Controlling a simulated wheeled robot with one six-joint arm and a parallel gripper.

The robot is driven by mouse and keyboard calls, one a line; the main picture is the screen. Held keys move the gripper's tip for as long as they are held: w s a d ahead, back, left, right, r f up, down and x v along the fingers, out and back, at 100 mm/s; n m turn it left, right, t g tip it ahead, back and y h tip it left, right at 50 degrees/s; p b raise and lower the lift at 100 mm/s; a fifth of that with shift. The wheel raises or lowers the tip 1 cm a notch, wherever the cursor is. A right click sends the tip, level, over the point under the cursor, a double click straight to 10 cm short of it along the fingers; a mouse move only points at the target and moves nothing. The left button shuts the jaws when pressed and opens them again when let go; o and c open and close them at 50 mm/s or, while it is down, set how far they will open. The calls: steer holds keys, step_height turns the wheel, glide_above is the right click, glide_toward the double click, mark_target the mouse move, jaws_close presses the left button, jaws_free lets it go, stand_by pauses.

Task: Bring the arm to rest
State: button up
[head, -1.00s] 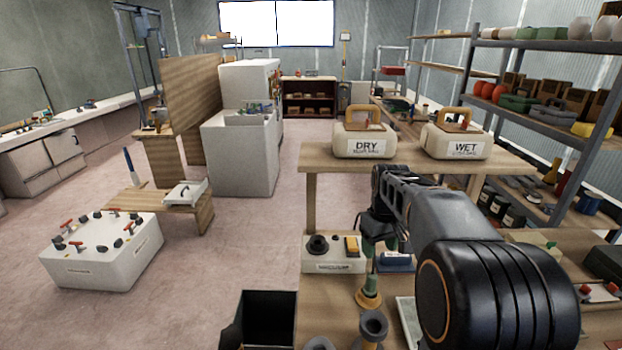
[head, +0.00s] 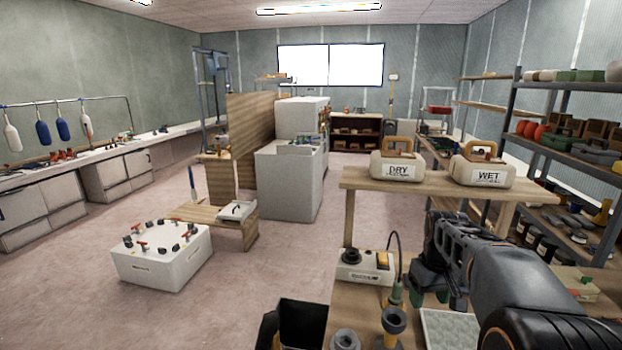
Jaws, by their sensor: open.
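My arm comes in from the lower right, and my gripper (head: 438,285) is above the right part of the near workbench (head: 372,296). The gripper is open, and I see nothing held in it. Its fingertips are dark and partly lost against the bench items behind them. A green tool with a black cable (head: 396,292) stands on the bench just left of the gripper, apart from it in the picture.
A switch box (head: 364,266), a grey cup-shaped part (head: 394,322) and a pale tray (head: 450,328) are on the bench. The DRY case (head: 397,167) and WET case (head: 482,172) stand on a raised shelf (head: 362,182). Open floor (head: 235,290) lies left, beside a white box (head: 160,260).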

steer(key=s+a+f+t, duration=0.1)
steer(key=s+a, duration=0.4)
steer(key=s, duration=0.2)
steer(key=s+a+f+m+t, duration=0.1)
steer(key=s+a+f+t, duration=0.1)
steer(key=s+a, duration=0.3)
steer(key=shift+s+m+t, duration=0.3)
steer(key=shift+s, duration=1.15)
steer(key=shift+c, duration=0.2)
